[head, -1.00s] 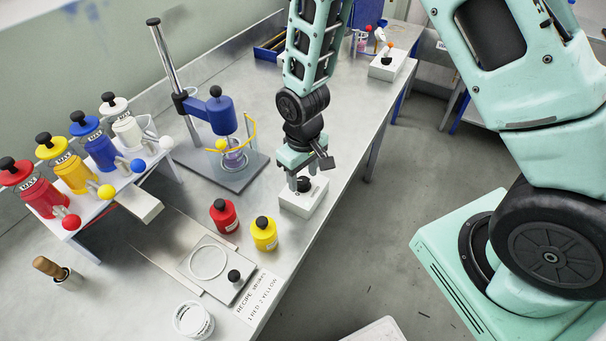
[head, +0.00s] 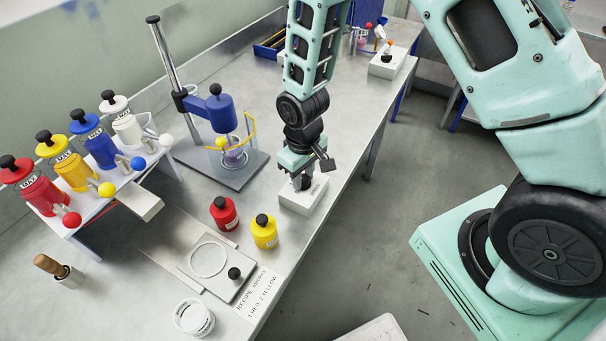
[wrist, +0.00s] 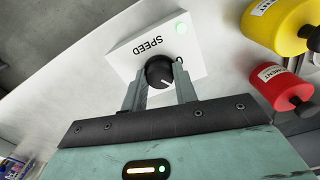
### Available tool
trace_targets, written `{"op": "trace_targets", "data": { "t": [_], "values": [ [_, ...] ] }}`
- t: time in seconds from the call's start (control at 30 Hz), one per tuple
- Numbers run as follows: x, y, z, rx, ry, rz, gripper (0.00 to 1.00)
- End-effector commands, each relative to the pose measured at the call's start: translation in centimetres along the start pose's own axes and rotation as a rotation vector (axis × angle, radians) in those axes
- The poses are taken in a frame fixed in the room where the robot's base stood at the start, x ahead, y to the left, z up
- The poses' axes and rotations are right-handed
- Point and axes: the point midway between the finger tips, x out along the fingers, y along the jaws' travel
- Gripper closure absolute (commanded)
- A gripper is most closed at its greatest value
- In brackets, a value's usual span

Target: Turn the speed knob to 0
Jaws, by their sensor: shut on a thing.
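The speed knob (wrist: 160,72) is black with a white pointer line. In the head view the white box (head: 314,196) stands near the table's front edge, below my arm. My gripper (wrist: 158,80) points down at the box with one finger on each side of the knob, shut on it. In the head view my gripper (head: 303,182) hides most of the knob.
A red bottle (head: 224,214) and a yellow bottle (head: 264,232) stand close by at the left. A blue stirrer stand (head: 217,108) rises behind the box. A second white box (head: 388,64) is farther along the table. The table between the two boxes is mostly clear.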

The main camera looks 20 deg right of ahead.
Motion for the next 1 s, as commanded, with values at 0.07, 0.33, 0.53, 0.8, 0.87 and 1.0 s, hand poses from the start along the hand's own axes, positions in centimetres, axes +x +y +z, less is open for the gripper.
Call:
{"op": "trace_targets", "data": {
  "t": [0.07, 0.33, 0.53, 0.8, 0.87, 1.0],
  "values": [
    [0.0, 0.0, -0.02, -0.032, 0.0, 0.0, 0.94],
    [-0.01, 0.04, -0.06, -0.224, 0.002, 0.0, 0.94],
    [-0.06, 0.05, -0.09, -0.414, 0.003, 0.001, 0.94],
    [-0.12, 0.04, -0.1, -0.666, 0.002, 0.001, 0.94],
    [-0.13, 0.03, -0.1, -0.716, 0.002, 0.001, 0.94],
    [-0.14, 0.04, -0.1, -0.822, 0.002, 0.001, 0.94]
  ]
}}
